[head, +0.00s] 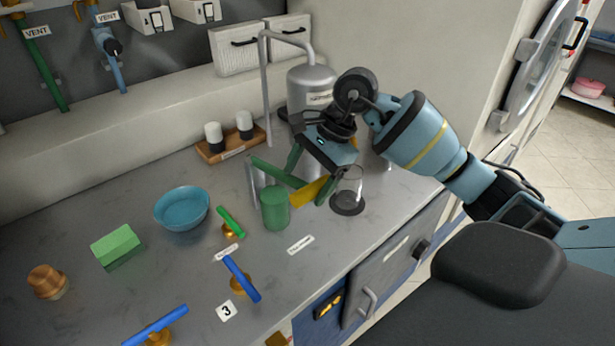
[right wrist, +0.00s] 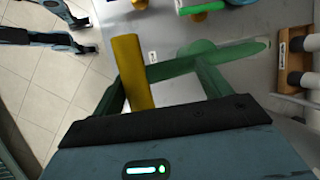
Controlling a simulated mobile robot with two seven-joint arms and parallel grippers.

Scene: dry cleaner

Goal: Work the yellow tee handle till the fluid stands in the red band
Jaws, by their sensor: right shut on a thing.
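The yellow tee handle (head: 308,190) stands over the right part of the counter, partly hidden by my right gripper (head: 312,180). A clear glass vessel with a dark base (head: 347,205) stands just right of the handle. I cannot make out a fluid level or a red band. My left gripper is not in view.
A steel tank (head: 309,88) stands behind my right gripper. A blue bowl (head: 182,208), a green block (head: 117,245), a small green handle (head: 230,221) and blue handles (head: 241,279) lie to the left. A wooden tray (head: 232,146) holds two bottles. The counter's middle is fairly clear.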

